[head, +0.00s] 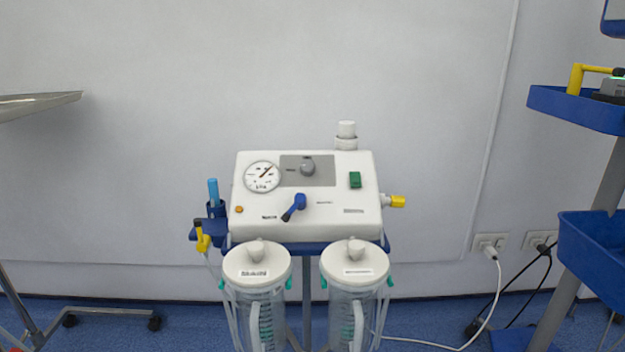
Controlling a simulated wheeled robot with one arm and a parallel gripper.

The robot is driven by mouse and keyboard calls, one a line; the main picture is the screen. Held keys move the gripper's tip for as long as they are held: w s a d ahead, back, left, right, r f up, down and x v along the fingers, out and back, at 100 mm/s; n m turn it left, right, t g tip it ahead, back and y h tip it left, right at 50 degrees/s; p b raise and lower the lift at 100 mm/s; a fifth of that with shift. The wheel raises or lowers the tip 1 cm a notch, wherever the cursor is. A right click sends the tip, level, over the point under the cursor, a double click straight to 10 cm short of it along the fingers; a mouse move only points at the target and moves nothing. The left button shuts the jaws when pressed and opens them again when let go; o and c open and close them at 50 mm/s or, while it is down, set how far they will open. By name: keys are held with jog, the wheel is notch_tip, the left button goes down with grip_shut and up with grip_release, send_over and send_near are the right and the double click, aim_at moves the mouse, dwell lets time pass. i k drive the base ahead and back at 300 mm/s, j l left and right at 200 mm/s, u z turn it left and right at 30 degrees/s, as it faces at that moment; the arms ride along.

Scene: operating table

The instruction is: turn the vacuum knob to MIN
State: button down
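The suction machine (335,205) is a white box with a sloped front, standing on a blue stand in the middle of the head view. Its grey round vacuum knob (307,169) sits on a grey panel near the top. The labels around the knob are too small to read, and I cannot tell its setting. A round gauge (262,176) with a dark needle is left of the knob. A blue lever (294,207) is below and a green switch (355,180) is to the right. My gripper is not in view.
Two clear jars with white lids (257,263) (354,261) hang in front of the machine. A blue-shelved cart (575,108) stands at right. A metal tray edge (38,104) juts in at left. A white cable (493,300) runs from the wall socket to the floor.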

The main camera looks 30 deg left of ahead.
aim_at(307, 167)
jog(key=u, duration=1.25)
